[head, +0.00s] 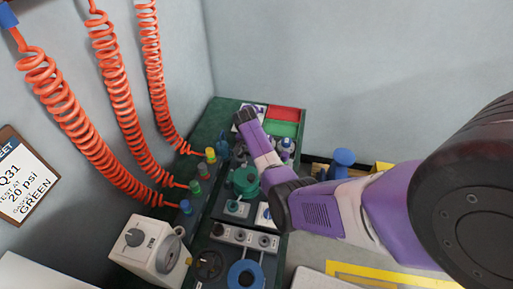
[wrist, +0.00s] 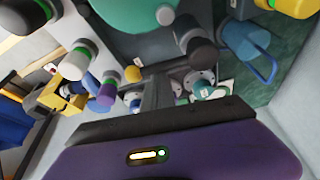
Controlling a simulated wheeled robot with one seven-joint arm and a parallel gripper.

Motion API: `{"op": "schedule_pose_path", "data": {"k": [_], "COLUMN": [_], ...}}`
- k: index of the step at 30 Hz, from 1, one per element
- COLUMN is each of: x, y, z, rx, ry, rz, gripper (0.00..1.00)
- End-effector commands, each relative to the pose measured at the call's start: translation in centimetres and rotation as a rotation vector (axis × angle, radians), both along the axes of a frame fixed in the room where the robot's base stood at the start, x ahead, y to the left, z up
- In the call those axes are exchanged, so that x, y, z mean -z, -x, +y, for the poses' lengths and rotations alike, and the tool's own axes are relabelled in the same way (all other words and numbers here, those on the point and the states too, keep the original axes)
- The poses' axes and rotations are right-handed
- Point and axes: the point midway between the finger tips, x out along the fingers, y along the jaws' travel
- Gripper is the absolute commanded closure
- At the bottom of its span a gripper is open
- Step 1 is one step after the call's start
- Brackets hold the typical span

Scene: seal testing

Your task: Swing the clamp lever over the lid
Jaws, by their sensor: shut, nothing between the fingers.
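A teal-green round lid or vessel top (head: 244,180) stands on the bench, partly covered by my arm. Part of a teal round body (wrist: 135,12) shows at the top of the wrist view. A dark grey rounded lever-like part (wrist: 198,48) sticks out beside it. A blue looped handle (wrist: 252,48) is to its right. I cannot tell for sure which of these is the clamp lever. My gripper (wrist: 165,90) shows dark fingers, shut and empty, below the teal body in the picture. My arm hides the gripper in the head view.
Red coiled hoses (head: 120,70) hang at the left, near colored fittings on the bench. A white box with a dial (head: 150,245) stands at the front left. Red and green pads (head: 287,114) are at the back.

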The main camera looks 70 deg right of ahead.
Motion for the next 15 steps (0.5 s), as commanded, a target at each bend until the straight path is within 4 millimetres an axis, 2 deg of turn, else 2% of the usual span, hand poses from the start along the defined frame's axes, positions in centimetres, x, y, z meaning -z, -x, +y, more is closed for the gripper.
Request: {"op": "schedule_pose_path", "data": {"k": [15], "x": [0.4], "y": [-0.2], "z": [3.2], "rx": [0.489], "ry": [-0.001], "rz": [0.000], "gripper": [1.00]}}
